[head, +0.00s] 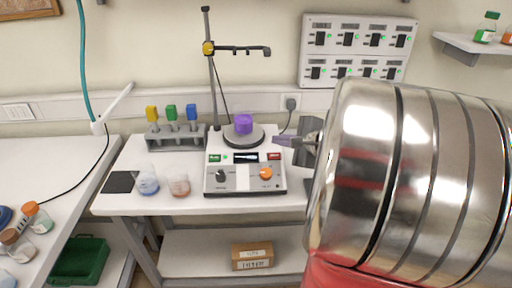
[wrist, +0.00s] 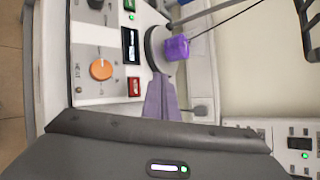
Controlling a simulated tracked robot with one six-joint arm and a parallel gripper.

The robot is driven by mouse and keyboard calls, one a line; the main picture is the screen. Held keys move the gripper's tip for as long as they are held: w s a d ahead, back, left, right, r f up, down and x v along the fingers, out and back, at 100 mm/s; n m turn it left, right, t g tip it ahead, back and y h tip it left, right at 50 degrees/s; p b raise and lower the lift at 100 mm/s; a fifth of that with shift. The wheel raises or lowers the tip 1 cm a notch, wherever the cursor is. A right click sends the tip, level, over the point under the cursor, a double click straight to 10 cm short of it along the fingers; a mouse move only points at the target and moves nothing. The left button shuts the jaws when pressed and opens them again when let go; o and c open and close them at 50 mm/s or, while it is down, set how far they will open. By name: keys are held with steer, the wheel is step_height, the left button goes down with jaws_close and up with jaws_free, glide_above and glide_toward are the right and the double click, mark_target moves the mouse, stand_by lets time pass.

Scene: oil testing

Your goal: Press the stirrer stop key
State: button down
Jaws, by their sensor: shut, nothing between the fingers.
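The stirrer (head: 245,180) is a white box on the bench in the head view. Its front panel has a green key (head: 214,157), a dark display, a red key (head: 274,156), a black knob and an orange knob. The red key, likely the stop key, shows in the wrist view (wrist: 134,87), just left of my fingertips. A purple vessel (head: 243,124) stands on the round plate behind the panel. My gripper (head: 279,140) is shut and empty, above and behind the red key at the stirrer's right. In the wrist view its purple fingers (wrist: 160,82) point towards the plate, apart from the key.
A stand (head: 213,80) with a clamp rises behind the stirrer. A grey rack (head: 178,138) with coloured-top items and two beakers (head: 179,184) stand to the left. My arm covers the right side.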

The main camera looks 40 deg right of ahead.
steer(key=shift+w+d+f, duration=0.2)
steer(key=shift+w+f, duration=0.05)
steer(key=shift+f, duration=0.7)
steer(key=shift+w+d+f, duration=0.15)
steer(key=shift+w+f, duration=0.15)
steer(key=shift+f, duration=0.6)
steer(key=shift+w+d+f, duration=0.2)
steer(key=shift+w+f, duration=0.05)
steer(key=shift+f, duration=0.7)
steer(key=shift+f, duration=0.1)
steer(key=shift+w+d+f, duration=0.1)
steer(key=shift+w+f, duration=0.05)
steer(key=shift+f, duration=0.1)
steer(key=shift+w+f, duration=0.1)
steer(key=shift+f, duration=0.25)
stand_by(0.8)
steer(key=shift+r, duration=0.1)
steer(key=shift+s+r, duration=0.25)
steer(key=shift+r, duration=0.4)
stand_by(0.4)
steer(key=shift+s+a+r, duration=0.2)
steer(key=shift+s+r, duration=0.05)
steer(key=shift+r, duration=0.55)
steer(key=shift+s+a+r, duration=0.2)
steer(key=shift+r, duration=0.55)
steer(key=shift+s+a+r, duration=0.2)
steer(key=shift+s+r, duration=0.05)
steer(key=shift+r, duration=0.55)
